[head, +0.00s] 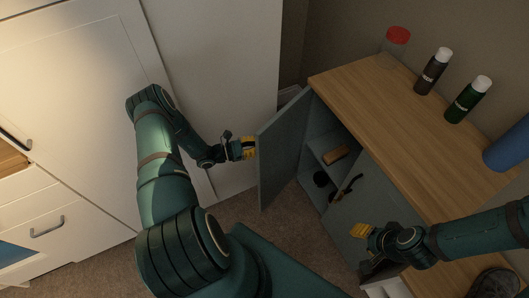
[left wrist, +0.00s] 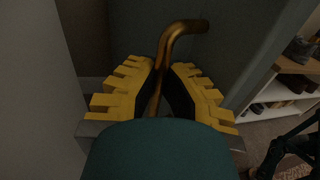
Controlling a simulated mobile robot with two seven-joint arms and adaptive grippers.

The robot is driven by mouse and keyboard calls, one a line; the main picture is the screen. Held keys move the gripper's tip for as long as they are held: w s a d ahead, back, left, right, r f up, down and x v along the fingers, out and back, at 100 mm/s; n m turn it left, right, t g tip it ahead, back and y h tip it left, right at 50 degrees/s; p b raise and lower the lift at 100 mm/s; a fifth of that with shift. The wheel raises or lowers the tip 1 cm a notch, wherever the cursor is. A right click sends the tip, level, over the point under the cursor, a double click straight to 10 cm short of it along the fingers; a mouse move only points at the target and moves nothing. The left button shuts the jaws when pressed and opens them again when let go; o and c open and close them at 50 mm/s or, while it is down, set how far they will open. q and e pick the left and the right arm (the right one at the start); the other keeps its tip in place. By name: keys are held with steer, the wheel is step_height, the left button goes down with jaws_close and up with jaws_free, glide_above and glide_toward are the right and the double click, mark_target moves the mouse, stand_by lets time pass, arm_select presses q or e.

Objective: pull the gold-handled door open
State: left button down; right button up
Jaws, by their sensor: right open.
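The gold-handled door (head: 283,145) is a grey-green panel on the low wood-topped cabinet. It stands open at an angle, with the shelves inside showing. Its gold handle (left wrist: 181,29) is a bent bar in the left wrist view. My left gripper (head: 250,148) is at the outer face of the door. Its yellow fingers (left wrist: 163,85) are closed in on both sides of the handle's bar. In the head view the handle is hidden by the gripper. My right gripper (head: 360,238) is open and empty, in front of the cabinet's other door (head: 372,205).
The cabinet top (head: 385,115) carries a red-lidded jar (head: 396,42), two white-capped bottles (head: 432,72) (head: 468,99) and a blue object (head: 508,148). A brown item (head: 336,155) lies on a shelf inside. White wardrobe fronts (head: 75,85) stand at left. Carpet (head: 285,235) is clear before the cabinet.

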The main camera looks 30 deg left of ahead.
arm_select(q)
steer(key=shift+s+a+f, duration=0.1)
steer(key=shift+a, duration=0.2)
steer(key=c, duration=1)
jaws_free()
steer(key=shift+c, duration=0.2)
steer(key=v, duration=1.2)
